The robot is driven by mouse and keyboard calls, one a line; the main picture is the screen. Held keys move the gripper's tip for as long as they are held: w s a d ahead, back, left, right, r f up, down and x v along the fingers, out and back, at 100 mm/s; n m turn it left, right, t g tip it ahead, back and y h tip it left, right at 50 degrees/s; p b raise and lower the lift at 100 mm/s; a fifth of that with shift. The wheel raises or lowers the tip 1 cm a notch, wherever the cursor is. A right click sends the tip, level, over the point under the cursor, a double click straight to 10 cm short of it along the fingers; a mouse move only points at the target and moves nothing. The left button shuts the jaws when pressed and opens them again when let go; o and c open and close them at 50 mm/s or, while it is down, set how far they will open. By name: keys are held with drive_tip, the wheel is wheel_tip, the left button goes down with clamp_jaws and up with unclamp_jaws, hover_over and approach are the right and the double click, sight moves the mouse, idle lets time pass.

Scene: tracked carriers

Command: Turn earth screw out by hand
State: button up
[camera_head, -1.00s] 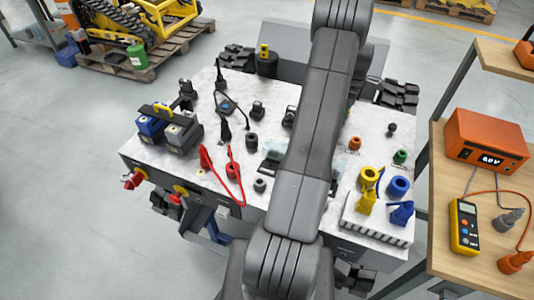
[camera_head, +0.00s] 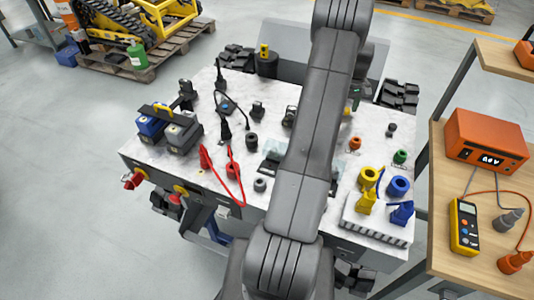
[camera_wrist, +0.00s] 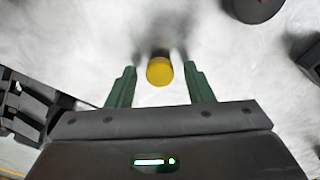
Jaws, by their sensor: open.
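In the wrist view a round yellow head (camera_wrist: 159,71), which looks like the earth screw, is between the two green fingers of my gripper (camera_wrist: 160,68). A gap shows on each side of it, so the fingers are around it but apart from it. A dark blurred shape lies behind it on the white surface. In the head view my arm hides the screw and most of my gripper; a small dark and green part (camera_head: 355,94) shows right of the arm.
The white carrier top (camera_head: 285,100) holds black fittings, a red cable (camera_head: 232,176) and a handled blue and grey pack (camera_head: 168,130). Yellow and blue parts (camera_head: 397,187) stand front right. A wooden bench (camera_head: 445,160) with an orange meter box (camera_head: 485,138) is at the right.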

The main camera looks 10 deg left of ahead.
drive_tip(key=m, duration=0.9)
drive_tip(key=shift+m, duration=0.3)
drive_tip(key=m, duration=0.9)
drive_tip(key=shift+m, duration=0.4)
